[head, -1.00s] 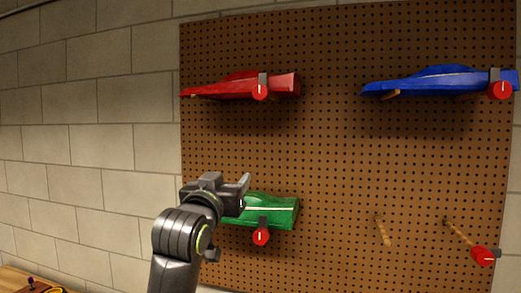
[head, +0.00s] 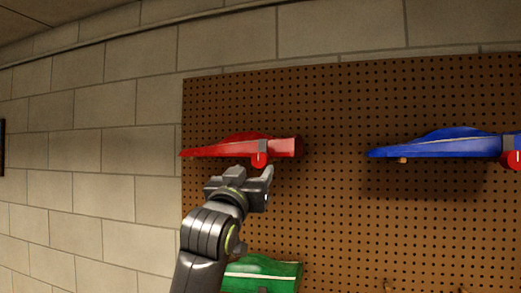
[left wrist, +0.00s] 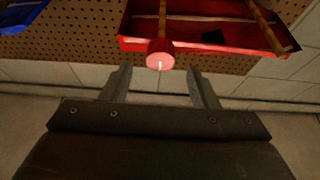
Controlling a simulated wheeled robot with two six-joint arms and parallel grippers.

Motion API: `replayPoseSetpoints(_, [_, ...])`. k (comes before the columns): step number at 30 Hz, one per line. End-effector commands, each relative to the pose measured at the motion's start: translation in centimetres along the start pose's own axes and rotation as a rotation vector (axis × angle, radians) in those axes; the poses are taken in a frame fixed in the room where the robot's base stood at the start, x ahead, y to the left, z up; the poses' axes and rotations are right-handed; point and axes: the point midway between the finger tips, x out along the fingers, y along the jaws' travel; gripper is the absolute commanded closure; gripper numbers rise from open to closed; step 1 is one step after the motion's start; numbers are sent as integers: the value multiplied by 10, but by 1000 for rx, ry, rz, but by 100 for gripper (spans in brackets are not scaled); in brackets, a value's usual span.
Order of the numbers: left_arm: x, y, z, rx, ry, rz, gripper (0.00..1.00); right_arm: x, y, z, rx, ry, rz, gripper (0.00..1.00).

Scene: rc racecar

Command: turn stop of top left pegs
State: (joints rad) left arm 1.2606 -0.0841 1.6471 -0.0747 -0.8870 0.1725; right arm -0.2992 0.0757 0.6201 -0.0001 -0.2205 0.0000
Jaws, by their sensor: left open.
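The red car body (head: 225,148) hangs on pegs at the top left of the pegboard. A round red stop (head: 258,160) with a white line sits on the peg end at its right part. In the left wrist view the stop (left wrist: 160,55) shows just beyond and between the fingertips, below the red car body (left wrist: 205,38). My left gripper (head: 256,180) is just under the stop, open and empty, with its fingers (left wrist: 160,75) apart on either side of the stop's line. The gripper does not appear to touch the stop. My right gripper is not in view.
The brown pegboard (head: 330,110) fills the right of the head view. A blue car body (head: 440,145) hangs at the top right with its own red stop (head: 513,160). A green car body (head: 262,272) hangs below, partly behind my left arm.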

Motion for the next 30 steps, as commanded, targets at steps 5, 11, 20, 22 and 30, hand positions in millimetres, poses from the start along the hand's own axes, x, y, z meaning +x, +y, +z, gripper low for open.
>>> replayPoseSetpoints(5, [32, 0, -4, 2, -3, -1, 45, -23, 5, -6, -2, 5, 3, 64])
replayPoseSetpoints(11, [57, 0, -3, 2, -2, -1, 45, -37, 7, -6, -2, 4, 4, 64])
replayPoseSetpoints(20, [70, 0, 0, 1, 0, -1, 45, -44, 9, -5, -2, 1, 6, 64])
replayPoseSetpoints(22, [70, 0, 0, 1, 0, 0, 45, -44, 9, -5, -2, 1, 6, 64])
replayPoseSetpoints(30, [70, 0, 0, 1, 0, -1, 58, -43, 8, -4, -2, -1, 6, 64])
